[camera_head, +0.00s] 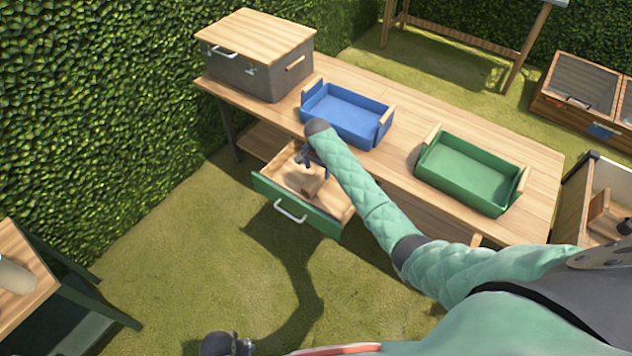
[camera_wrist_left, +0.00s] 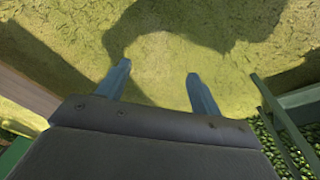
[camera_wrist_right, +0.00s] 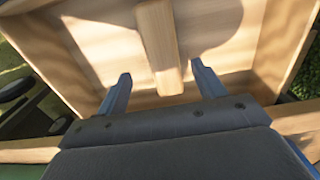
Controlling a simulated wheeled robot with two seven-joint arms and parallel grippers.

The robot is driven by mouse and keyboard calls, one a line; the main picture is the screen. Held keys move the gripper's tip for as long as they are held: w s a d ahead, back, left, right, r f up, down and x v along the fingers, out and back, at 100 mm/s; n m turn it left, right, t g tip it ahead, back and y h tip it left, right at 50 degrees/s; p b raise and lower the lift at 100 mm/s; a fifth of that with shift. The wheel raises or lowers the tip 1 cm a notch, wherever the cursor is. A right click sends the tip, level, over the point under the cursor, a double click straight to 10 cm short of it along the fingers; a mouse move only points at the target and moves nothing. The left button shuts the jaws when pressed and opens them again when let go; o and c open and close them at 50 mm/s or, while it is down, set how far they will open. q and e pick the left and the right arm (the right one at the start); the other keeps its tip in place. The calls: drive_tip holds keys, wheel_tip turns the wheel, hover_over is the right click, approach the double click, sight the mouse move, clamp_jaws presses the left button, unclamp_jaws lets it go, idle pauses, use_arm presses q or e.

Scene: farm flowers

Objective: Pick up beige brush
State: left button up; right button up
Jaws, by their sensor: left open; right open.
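The beige brush (camera_head: 311,187) lies in the open green-fronted drawer (camera_head: 325,222), partly hidden by my right gripper. My right gripper (camera_head: 304,160) reaches down over the drawer. In the right wrist view the brush (camera_wrist_right: 160,45) is a light wooden block with its near end between the two spread fingers (camera_wrist_right: 160,82); there is a gap on each side. My left gripper (camera_wrist_left: 160,82) is open and empty above the grass. Part of it shows at the bottom edge of the head view.
The wooden table (camera_head: 400,155) bears a grey box with a wooden lid (camera_head: 262,75), a blue tray (camera_head: 381,130) and a green tray (camera_head: 440,183). The drawer walls (camera_wrist_right: 278,45) stand close around my right gripper. Open grass (camera_head: 190,240) lies in front.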

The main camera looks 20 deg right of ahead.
sight(316, 177)
drive_tip(key=shift+f, duration=0.65)
drive_tip(key=f, duration=0.1)
drive_tip(key=f+p, duration=0.1)
drive_tip(key=f, duration=0.1)
drive_tip(key=shift+w+a+f, duration=0.15)
drive_tip(key=shift+w+f, duration=0.05)
drive_tip(key=shift+f, duration=0.05)
use_arm(q)
wheel_tip(316, 177, down, 6)
drive_tip(key=s+a, duration=0.1)
drive_tip(key=s, duration=0.1)
drive_tip(key=shift+f+p, duration=0.2)
drive_tip(key=shift+p, duration=0.1)
use_arm(e)
drive_tip(key=shift+f, duration=0.7)
use_arm(q)
drive_tip(key=shift+a, duration=0.1)
use_arm(e)
drive_tip(key=c, duration=1.1)
drive_tip(key=shift+r, duration=0.6)
use_arm(q)
wheel_tip(316, 177, up, 7)
drive_tip(key=w+d+b, duration=0.1)
drive_tip(key=w+b, duration=0.1)
drive_tip(key=shift+d, duration=0.15)
use_arm(e)
wheel_tip(316, 177, up, 9)
drive_tip(key=shift+f, duration=0.1)
